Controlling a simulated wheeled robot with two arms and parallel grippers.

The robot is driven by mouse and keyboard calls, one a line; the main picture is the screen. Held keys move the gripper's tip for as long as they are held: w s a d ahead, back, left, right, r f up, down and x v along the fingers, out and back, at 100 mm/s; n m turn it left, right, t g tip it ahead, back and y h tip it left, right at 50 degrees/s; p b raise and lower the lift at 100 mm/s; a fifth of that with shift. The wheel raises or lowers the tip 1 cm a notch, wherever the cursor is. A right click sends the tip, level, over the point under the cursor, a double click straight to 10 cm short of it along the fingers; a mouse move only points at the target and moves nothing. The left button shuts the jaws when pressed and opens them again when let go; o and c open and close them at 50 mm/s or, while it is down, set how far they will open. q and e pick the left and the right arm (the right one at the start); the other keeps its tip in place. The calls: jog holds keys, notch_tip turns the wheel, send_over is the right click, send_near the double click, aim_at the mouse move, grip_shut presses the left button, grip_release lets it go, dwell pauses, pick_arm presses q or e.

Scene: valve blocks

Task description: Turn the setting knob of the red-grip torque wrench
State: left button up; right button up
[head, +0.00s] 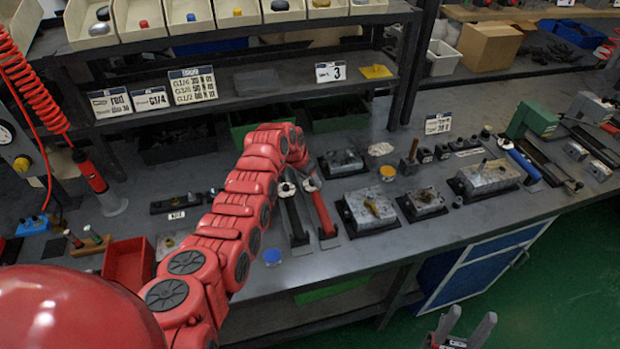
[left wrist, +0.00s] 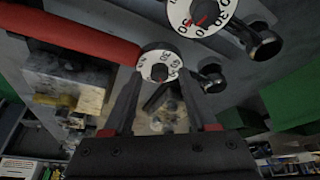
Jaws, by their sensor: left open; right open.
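The red-grip torque wrench (head: 322,212) lies on the bench beside a black-grip wrench (head: 294,218). In the left wrist view its red grip (left wrist: 75,32) comes in from the upper left and ends at a white numbered dial with a dark setting knob (left wrist: 160,70). My left gripper (left wrist: 160,82) is open, with its fingertips on either side of this dial; I cannot tell whether they touch it. In the head view my red left arm hides most of that gripper. My right gripper (head: 461,328) is open and empty, low in front of the bench.
A second, larger-looking dial (left wrist: 200,14) is close by in the left wrist view. Metal valve blocks (head: 370,208) on black bases stand right of the wrenches. A shelf (head: 250,92) stands behind.

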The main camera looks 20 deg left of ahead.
pick_arm(q)
grip_shut()
jog(key=shift+s+d+f+n, duration=0.1)
jog(key=shift+n, duration=0.2)
jog(key=shift+d+n+y, duration=0.1)
jog(key=shift+n+y, duration=0.2)
jog(key=shift+n, duration=0.3)
jog(key=shift+d+f+n+b, duration=0.1)
jog(key=shift+n+b, duration=0.35)
jog(key=shift+n, duration=0.25)
jog(key=shift+n+t+y+b, duration=0.3)
jog(key=shift+n+y+b, duration=0.35)
jog(key=shift+n, duration=0.25)
jog(key=n+y+b, duration=0.1)
jog(key=n+b, duration=0.2)
jog(key=shift+d+n+b, duration=0.15)
jog(key=shift+n+b, duration=0.15)
jog(key=shift+r+n+y+b, duration=0.2)
jog(key=shift+n+y+b, duration=0.25)
jog(key=shift+n+b, duration=0.25)
